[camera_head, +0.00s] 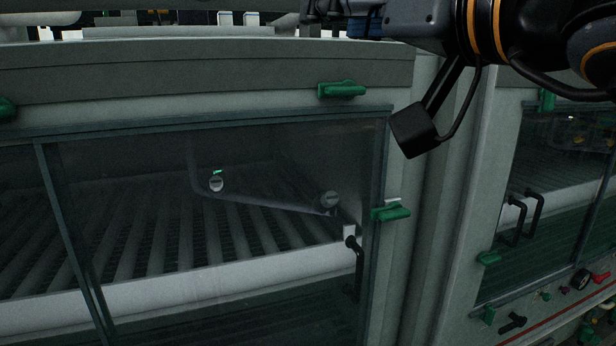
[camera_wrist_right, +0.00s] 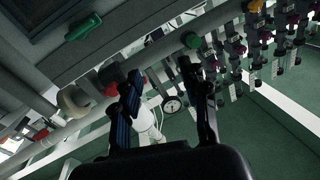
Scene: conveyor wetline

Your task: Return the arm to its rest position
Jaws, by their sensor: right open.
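My right arm (camera_head: 560,35) comes in from the top right of the head view, in front of the machine's upper edge. Its gripper (camera_head: 338,12) points left at the top edge and is partly cut off. In the right wrist view the two dark fingers with blue pads (camera_wrist_right: 161,75) stand apart with nothing held between them. The left arm and gripper do not show.
A large grey machine with a glass door (camera_head: 220,225) fills the head view; rollers show behind the glass. Green latches (camera_head: 342,89) and a black handle (camera_head: 355,265) stick out. The wrist view shows pipes, a round gauge (camera_wrist_right: 172,104) and a row of valves (camera_wrist_right: 232,62) beyond the fingers.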

